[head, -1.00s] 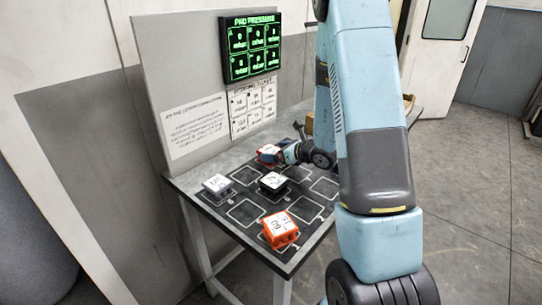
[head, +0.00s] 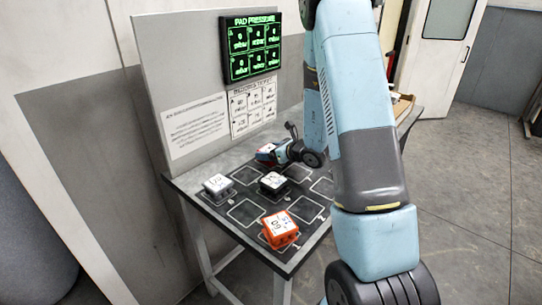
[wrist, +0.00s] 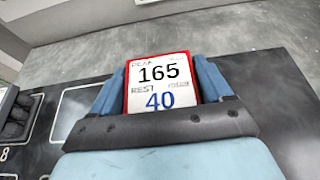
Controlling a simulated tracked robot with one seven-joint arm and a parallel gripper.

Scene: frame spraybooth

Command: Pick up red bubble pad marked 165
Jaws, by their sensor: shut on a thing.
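The red bubble pad (wrist: 160,82) has a white top face marked 165, with REST and a blue 40 below it. It sits between the two blue fingers of my gripper (wrist: 161,85) in the wrist view, and the gripper is shut on it. In the head view the red pad (head: 264,151) shows at the back of the table, partly hidden by my gripper (head: 275,153). Whether it touches the table surface I cannot tell.
The table (head: 216,227) has outlined squares. A white pad (head: 217,184), a dark pad with white top (head: 273,181) and an orange pad (head: 280,229) stand nearer the front. A panel with a lit display (head: 250,46) rises behind. A box (head: 400,103) is at the back right.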

